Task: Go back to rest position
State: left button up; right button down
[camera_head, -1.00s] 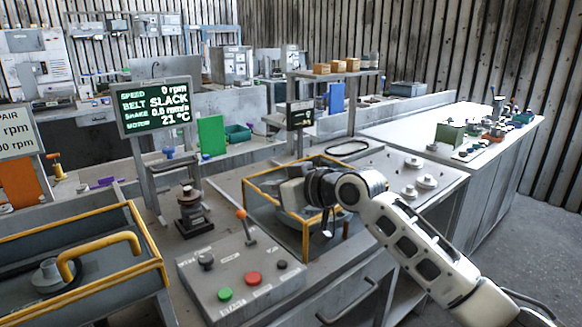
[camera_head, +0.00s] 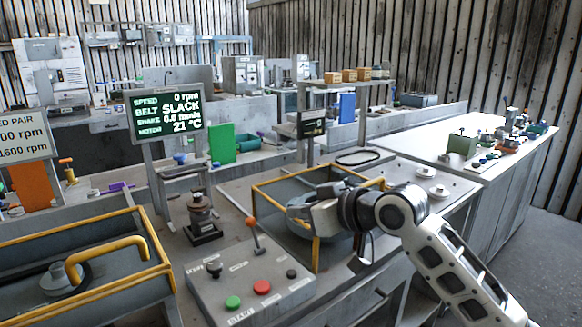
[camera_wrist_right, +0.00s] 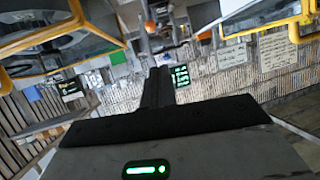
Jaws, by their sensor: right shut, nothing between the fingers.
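My right gripper (camera_head: 296,211) is over the yellow-framed grey housing (camera_head: 284,262) in the middle of the bench. Its arm comes in from the lower right. In the right wrist view its dark fingers (camera_wrist_right: 158,85) are together with nothing between them. The arm and gripper hide part of the round grey piece inside the frame. I cannot tell whether the gripper touches the frame. My left gripper is not in view.
A control box (camera_head: 250,290) with green and red buttons and an orange-tipped lever stands left of the frame. A dark post device (camera_head: 201,218) is behind it. A second yellow-railed bay (camera_head: 95,285) is at left. A screen (camera_head: 168,112) reads BELT SLACK.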

jog(key=s+d+f+m+g+h, duration=0.1)
jog(key=s+d+f+h, duration=0.1)
jog(key=s+f, duration=0.6)
jog(key=s+d+f+m+g+h, duration=0.1)
jog(key=s+d+f+h, duration=0.1)
jog(key=s+f, duration=0.55)
jog(key=s+d+f+m+g+h, duration=0.25)
jog(key=s+d+f, duration=0.25)
jog(key=s+d, duration=0.3)
jog(key=s+d+f+m+g+h, duration=0.1)
jog(key=s+d+f+m+h, duration=0.3)
jog(key=s, duration=0.7)
jog(key=w+a+f+n+t+y, duration=0.2)
jog(key=w+f+t, duration=0.4)
jog(key=f, duration=0.3)
jog(key=shift+a+f+n+y, duration=0.2)
jog(key=shift+a+n+y, duration=0.15)
jog(key=shift+a+y, duration=0.55)
jog(key=c, duration=2.1)
grip_release()
jog(key=shift+w+a+t+h, duration=0.1)
jog(key=shift+a+t+h, duration=0.1)
jog(key=shift+t+h, duration=0.05)
jog(key=shift+c, duration=0.2)
